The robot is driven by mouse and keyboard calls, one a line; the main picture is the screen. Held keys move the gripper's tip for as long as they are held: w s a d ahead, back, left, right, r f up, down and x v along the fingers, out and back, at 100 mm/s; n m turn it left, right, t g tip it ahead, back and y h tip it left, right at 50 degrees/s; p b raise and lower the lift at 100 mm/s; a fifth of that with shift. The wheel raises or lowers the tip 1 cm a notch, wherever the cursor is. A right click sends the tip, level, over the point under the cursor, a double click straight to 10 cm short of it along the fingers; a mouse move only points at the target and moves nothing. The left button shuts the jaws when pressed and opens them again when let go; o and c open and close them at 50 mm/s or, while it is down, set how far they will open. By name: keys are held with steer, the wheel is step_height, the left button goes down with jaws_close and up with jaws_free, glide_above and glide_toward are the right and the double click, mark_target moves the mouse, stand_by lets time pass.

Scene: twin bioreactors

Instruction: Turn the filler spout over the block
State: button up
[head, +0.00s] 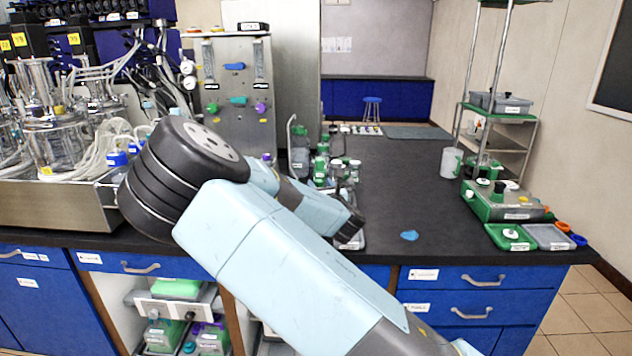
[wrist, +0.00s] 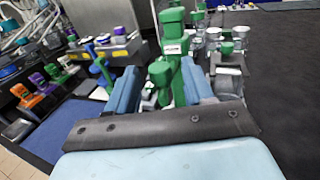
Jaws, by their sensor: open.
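In the wrist view my gripper (wrist: 160,85) is open, with its two blue fingers apart. A green upright part (wrist: 161,74) shows in the gap between them, and I cannot tell whether either finger touches it. A taller green part with a white label (wrist: 174,47) stands just beyond. I cannot tell for sure which of these is the filler spout. In the head view a thin bent pipe (head: 290,128) rises behind my arm, among bottles on the bench. My arm hides my fingertips and much of that spot there. I cannot make out the block in either view.
Green-capped bottles (head: 338,170) crowd the area behind my arm. A steel panel with coloured knobs (head: 236,90) and glass vessels (head: 55,140) stand to the left. A green-based device (head: 505,203) is at the right. The black bench (head: 400,185) between is mostly clear, with a blue piece (head: 409,236) near its front.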

mark_target(317, 180)
steer(key=shift+x, duration=2.2)
steer(key=shift+c, duration=0.5)
jaws_close()
steer(key=shift+a+r, duration=0.1)
steer(key=shift+a, duration=0.15)
